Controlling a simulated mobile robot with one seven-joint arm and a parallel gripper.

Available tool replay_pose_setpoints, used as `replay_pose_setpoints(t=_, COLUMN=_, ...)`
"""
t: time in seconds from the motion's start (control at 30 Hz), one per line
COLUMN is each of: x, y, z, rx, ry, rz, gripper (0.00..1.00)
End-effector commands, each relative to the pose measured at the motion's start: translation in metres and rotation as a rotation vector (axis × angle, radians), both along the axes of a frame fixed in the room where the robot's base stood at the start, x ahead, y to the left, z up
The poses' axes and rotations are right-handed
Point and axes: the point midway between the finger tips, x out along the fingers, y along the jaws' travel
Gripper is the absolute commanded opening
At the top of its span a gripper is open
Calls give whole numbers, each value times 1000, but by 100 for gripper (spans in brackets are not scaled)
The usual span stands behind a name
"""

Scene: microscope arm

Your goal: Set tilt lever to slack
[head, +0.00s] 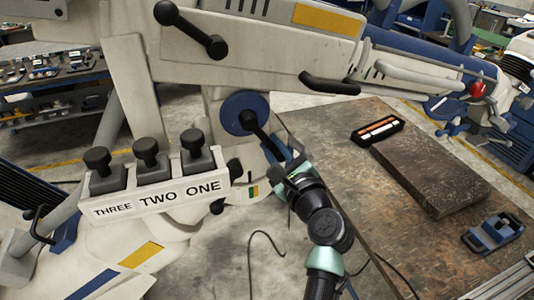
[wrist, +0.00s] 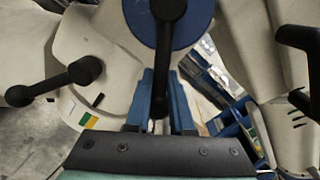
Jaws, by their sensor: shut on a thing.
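A black lever (head: 262,135) hangs from a round blue disc (head: 240,106) on the cream microscope arm, pointing down and right. In the wrist view the lever (wrist: 162,60) runs from the blue disc (wrist: 196,22) down between my blue fingers. My gripper (wrist: 162,80) is shut on this lever near its knobbed end; it also shows in the head view (head: 280,154). A second black lever with ball ends (wrist: 52,84) sits at left, beside a plate with green and yellow marks (wrist: 80,112). No readable label tells which lever is the tilt one.
A block marked THREE TWO ONE (head: 155,196) with three black knobs is left of my gripper. Another black lever (head: 190,30) and a black handle (head: 330,84) are above. The brown table (head: 330,150) at right bears a dark slab (head: 430,172) and a blue item (head: 492,234).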

Motion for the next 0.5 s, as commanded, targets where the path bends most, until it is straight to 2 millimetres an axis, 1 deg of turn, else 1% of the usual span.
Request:
replay_pose_setpoints(t=0.03, x=1, y=-5, z=1, rx=-44, ry=-17, rz=-4, gripper=0)
replay_pose_setpoints(t=0.2, x=4, y=-14, z=10, rx=-197, ry=-67, rz=-4, gripper=0)
replay_pose_setpoints(t=0.5, x=8, y=-25, z=28, rx=-453, ry=-150, rz=-5, gripper=0)
